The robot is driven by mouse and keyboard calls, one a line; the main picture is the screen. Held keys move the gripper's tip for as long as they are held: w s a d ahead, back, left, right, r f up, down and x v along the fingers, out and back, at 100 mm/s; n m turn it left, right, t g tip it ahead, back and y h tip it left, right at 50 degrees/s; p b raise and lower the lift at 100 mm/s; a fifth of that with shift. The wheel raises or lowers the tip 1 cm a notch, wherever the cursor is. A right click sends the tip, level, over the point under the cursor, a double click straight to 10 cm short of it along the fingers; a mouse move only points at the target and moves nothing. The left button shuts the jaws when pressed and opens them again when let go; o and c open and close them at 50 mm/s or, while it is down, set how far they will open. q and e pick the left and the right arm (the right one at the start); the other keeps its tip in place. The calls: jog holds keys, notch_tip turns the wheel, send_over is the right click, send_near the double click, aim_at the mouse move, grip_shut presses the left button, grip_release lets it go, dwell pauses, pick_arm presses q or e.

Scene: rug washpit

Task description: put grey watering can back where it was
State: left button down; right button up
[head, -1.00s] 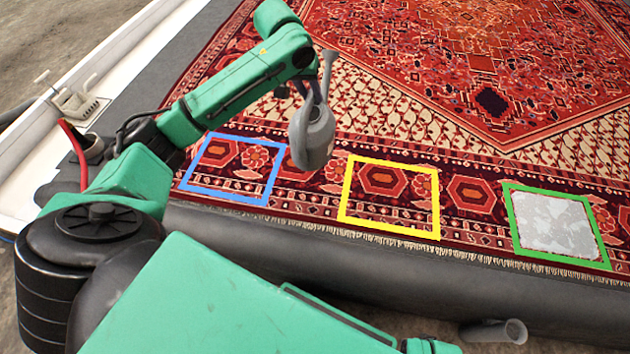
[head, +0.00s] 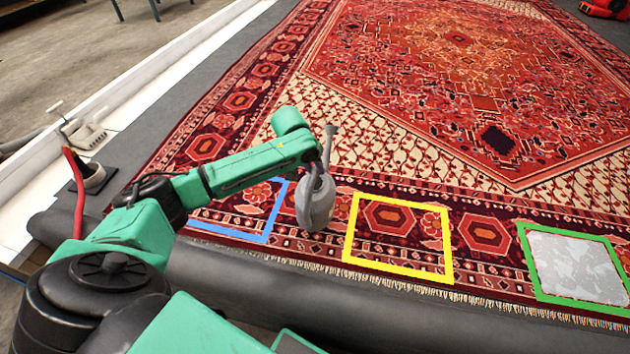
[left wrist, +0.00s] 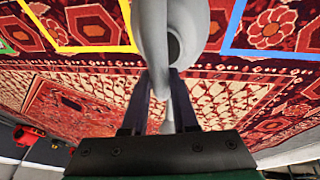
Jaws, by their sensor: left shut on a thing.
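The grey watering can (head: 314,208) is held by my left gripper (head: 318,167), with its spout pointing up and away. In the head view it appears between the blue square outline (head: 236,238) and the yellow square outline (head: 397,271). In the left wrist view the can (left wrist: 160,42) lies between the two dark fingers of the left gripper (left wrist: 160,108). I cannot tell whether its base touches the rug. A green square outline (head: 578,303) at the right surrounds a pale grey patch (head: 575,266). My right gripper is out of view.
The red patterned rug (head: 365,150) is flat and mostly clear beyond the outlines. A dark grey roll (head: 300,285) runs along its near fringe. A red hose (head: 78,185) and a pale fitting (head: 82,133) lie at the left. A red object (head: 606,8) is at the far right.

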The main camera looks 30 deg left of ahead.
aim_at(320, 176)
pick_arm(q)
notch_tip(320, 176, down, 4)
jog(key=shift+r+b, duration=0.1)
jog(key=shift+b, duration=0.55)
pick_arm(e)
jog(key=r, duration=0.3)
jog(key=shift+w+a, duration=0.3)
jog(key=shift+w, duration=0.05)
pick_arm(q)
jog(key=c, duration=0.7)
grip_release()
jog(key=shift+f, duration=0.2)
jog(key=shift+r, duration=0.1)
